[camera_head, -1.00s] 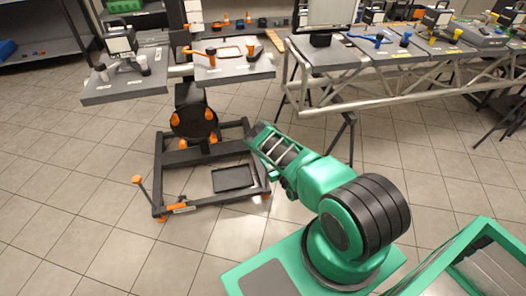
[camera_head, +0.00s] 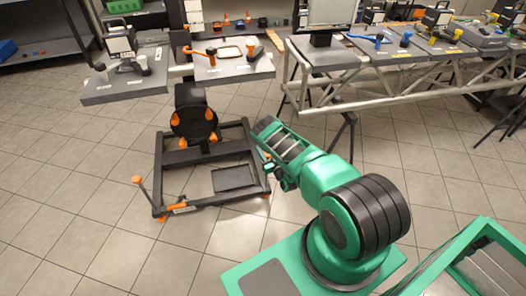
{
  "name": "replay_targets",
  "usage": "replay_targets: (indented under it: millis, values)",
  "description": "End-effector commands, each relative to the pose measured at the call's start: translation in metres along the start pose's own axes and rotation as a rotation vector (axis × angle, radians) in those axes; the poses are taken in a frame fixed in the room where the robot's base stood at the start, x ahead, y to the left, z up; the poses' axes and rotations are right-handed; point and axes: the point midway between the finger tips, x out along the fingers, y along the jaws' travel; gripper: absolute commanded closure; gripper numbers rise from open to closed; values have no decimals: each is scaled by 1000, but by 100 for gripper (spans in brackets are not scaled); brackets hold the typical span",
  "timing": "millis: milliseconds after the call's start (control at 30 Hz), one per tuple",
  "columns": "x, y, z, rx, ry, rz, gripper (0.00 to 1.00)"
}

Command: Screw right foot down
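A black wheel-less stand base (camera_head: 182,157) stands on the floor, left of my arm. At the right side of the base, the right foot is largely hidden behind my arm; only small orange bits (camera_head: 267,196) show by the front right corner. The dark green end of my arm, where my gripper (camera_head: 271,167) seems to be, is close beside that corner. Its fingers are too small and covered to tell open from shut, or whether they touch the foot.
A black tray (camera_head: 233,177) lies inside the base. Orange knobs (camera_head: 176,119) surround the black column mount. Two grey shelves (camera_head: 125,88) with tools overhang the base. A truss bench (camera_head: 390,95) stands at the back right. Tiled floor is clear at left.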

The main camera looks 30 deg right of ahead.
Motion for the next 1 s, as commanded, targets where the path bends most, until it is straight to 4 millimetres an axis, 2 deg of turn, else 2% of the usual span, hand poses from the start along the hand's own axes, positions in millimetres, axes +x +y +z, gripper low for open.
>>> replay_targets:
  millis: [367, 1000]
  values:
    - [-1, 4, 0, 1, 1, 70, 86]
    - [-7, 20, 2, 5, -3, 515, 86]
